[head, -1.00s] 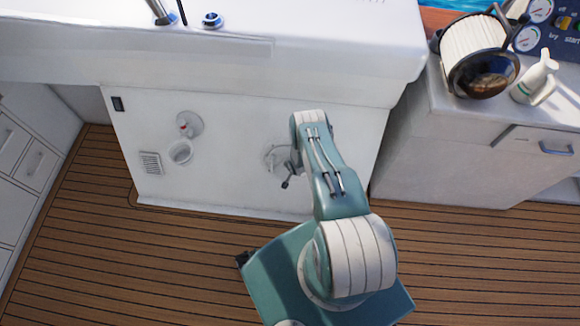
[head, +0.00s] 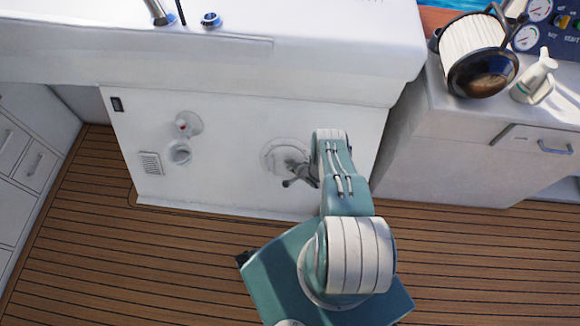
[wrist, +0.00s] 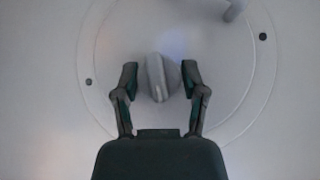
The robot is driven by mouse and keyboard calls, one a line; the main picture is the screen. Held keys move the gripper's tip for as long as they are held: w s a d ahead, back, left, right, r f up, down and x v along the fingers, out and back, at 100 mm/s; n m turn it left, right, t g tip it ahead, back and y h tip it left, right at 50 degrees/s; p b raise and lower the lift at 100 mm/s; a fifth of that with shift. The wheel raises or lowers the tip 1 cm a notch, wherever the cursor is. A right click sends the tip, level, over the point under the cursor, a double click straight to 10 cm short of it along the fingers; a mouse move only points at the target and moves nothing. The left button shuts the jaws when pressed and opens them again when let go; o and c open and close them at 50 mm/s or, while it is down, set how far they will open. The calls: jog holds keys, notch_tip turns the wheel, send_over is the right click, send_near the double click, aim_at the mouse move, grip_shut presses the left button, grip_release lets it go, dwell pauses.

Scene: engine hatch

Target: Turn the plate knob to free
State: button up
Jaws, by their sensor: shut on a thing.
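The round plate (head: 270,157) is set in the white front panel and is partly covered by my arm in the head view. In the wrist view the plate (wrist: 235,95) fills the middle, with a grey knob (wrist: 158,77) on it. The knob's raised ridge stands nearly upright, leaning slightly. In the head view my gripper (head: 292,181) is small and dark against the plate; the knob cannot be made out there.
Left on the panel are a small valve with a red part (head: 184,125), a round white fitting (head: 179,152) and a vent (head: 151,163). A grey cabinet (head: 420,150) stands at right. Wooden floor is clear at left.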

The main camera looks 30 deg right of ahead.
jog(key=shift+a+m+t, duration=0.1)
jog(key=shift+m+t, duration=0.3)
jog(key=shift+t, duration=0.1)
jog(key=shift+w+r+y, duration=0.15)
jog(key=shift+y, duration=0.15)
jog(key=o, duration=1.1)
jog(key=shift+s+d+r, duration=0.2)
jog(key=shift+s+r, duration=0.05)
jog(key=shift+s, duration=0.3)
jog(key=v, duration=1.1)
jog(key=shift+a, duration=0.2)
